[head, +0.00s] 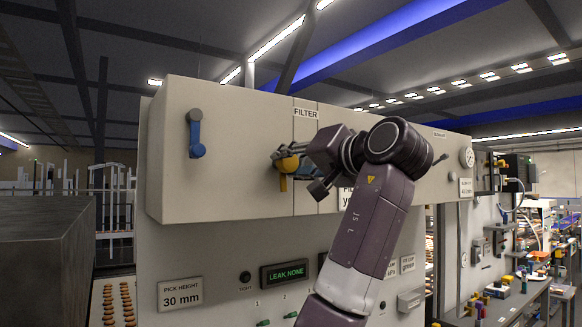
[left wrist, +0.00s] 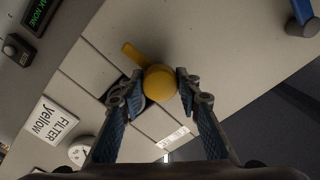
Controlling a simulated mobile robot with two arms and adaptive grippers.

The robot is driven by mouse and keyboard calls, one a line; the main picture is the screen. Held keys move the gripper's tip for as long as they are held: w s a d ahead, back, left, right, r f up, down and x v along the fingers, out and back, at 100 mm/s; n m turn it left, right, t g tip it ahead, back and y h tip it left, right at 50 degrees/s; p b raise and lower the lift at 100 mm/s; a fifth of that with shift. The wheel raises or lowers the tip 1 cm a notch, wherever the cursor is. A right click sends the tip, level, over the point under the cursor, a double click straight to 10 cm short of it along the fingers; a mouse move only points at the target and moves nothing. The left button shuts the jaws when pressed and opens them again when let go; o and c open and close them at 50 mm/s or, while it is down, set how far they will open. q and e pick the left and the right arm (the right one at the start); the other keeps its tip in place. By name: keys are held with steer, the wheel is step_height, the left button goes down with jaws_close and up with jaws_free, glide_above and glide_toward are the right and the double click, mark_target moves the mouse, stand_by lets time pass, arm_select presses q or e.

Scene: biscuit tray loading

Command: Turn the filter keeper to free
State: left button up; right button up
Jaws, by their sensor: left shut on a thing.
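The filter keeper is a yellow knob with a short lever (head: 286,166), on the pale box front below the FILTER label (head: 305,113). My left gripper (head: 284,158) is at it, partly covering it in the head view. In the left wrist view the keeper's round yellow knob (left wrist: 160,82) sits between the two blue-padded fingertips of my left gripper (left wrist: 160,88), which are shut on it. Its lever sticks out toward the upper left there. A dark round part behind the knob is mostly hidden. My right gripper is in neither view.
A blue lever (head: 195,134) hangs on the box front left of the keeper. Below are a green LEAK NONE display (head: 286,274) and a pick height sign (head: 180,294). A "FILTER yellow" sign (left wrist: 52,120) shows beside the keeper. A grey block (head: 50,255) stands at far left.

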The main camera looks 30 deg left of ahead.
arm_select(q)
steer(key=shift+r+m, duration=0.2)
steer(key=shift+m, duration=0.8)
steer(key=shift+c, duration=0.2)
steer(key=shift+f, duration=0.1)
steer(key=o, duration=1.1)
steer(key=shift+c, duration=0.2)
steer(key=shift+o, duration=0.7)
steer(key=shift+a+f, duration=0.1)
steer(key=shift+a, duration=0.1)
steer(key=shift+d, duration=0.1)
steer(key=shift+d, duration=0.25)
steer(key=v, duration=1.1)
steer(key=shift+s, duration=0.15)
